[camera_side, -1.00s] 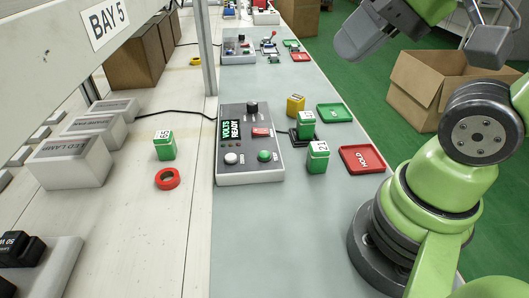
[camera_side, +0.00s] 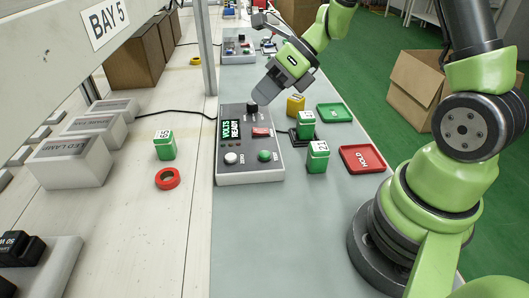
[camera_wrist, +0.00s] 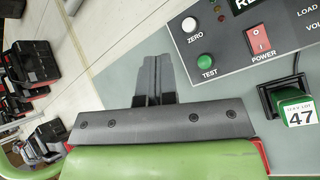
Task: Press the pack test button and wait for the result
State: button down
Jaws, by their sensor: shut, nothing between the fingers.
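The tester (camera_side: 248,172) is a grey box with a dark panel, its display (camera_side: 231,135) reading VOLTS READY. Its green TEST button (camera_side: 264,156) sits at the front right and shows in the wrist view (camera_wrist: 205,61). My gripper (camera_side: 262,98) is shut and empty, above the rear of the tester in the side view. In the wrist view its fingers (camera_wrist: 157,62) point up the picture, left of the TEST button and apart from it in the picture. A green-and-white pack (camera_side: 306,124) sits in a black cradle beside the tester. Its label reads 47 in the wrist view (camera_wrist: 298,113).
A white ZERO button (camera_side: 231,158) and red POWER switch (camera_side: 262,132) share the panel. A green tray (camera_side: 334,112) and red HOLD tray (camera_side: 362,158) lie to the right. The front mat is clear.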

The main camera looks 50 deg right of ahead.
aim_at(265, 152)
jog(key=f+m, duration=0.1)
jog(key=d+f+m, duration=0.1)
jog(key=shift+w+d+f+m, duration=0.1)
jog(key=shift+w+m, duration=0.3)
jog(key=shift+f, duration=4.4)
jog(key=shift+f, duration=0.15)
jog(key=shift+f, duration=0.25)
jog(key=shift+f, duration=0.45)
jog(key=shift+r, duration=0.85)
